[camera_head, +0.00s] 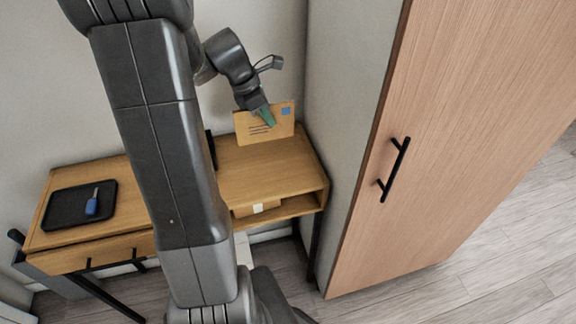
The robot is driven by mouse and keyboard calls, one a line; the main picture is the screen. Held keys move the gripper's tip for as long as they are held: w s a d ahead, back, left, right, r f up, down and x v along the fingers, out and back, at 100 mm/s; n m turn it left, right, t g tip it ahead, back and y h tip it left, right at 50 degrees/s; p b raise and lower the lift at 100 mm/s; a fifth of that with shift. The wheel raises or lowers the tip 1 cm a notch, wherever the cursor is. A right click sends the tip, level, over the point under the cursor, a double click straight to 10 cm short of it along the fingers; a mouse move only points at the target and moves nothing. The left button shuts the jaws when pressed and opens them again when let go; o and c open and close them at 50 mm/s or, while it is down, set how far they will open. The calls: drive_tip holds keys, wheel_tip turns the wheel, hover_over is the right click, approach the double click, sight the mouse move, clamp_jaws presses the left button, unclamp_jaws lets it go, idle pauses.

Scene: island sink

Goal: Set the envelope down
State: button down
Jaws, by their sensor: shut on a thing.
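The envelope (281,128) is tan, with a blue stamp at its upper right and dark address lines. It stands roughly upright above the right end of the wooden desk (262,175). My gripper (267,116) is shut on it, with the green fingertips over its upper middle. The envelope's lower edge appears at or just above the desk top; I cannot tell if it touches.
A black tray (64,212) with a blue-handled tool (92,204) lies on the desk's left end. A box (258,208) sits in the open shelf under the top. A tall wooden cabinet (440,130) stands close on the right. My arm hides the desk's middle.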

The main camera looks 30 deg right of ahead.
sight(267, 139)
wheel_tip(267, 139, down, 9)
drive_tip(key=shift+w+f, duration=0.1)
idle(0.3)
drive_tip(key=shift+f+b, duration=0.15)
drive_tip(key=shift+b, duration=0.2)
drive_tip(key=c, duration=1.5)
unclamp_jaws()
drive_tip(key=shift+r, duration=0.25)
drive_tip(key=p+v, duration=0.1)
drive_tip(key=v, duration=1.1)
drive_tip(key=shift+a+f, duration=0.15)
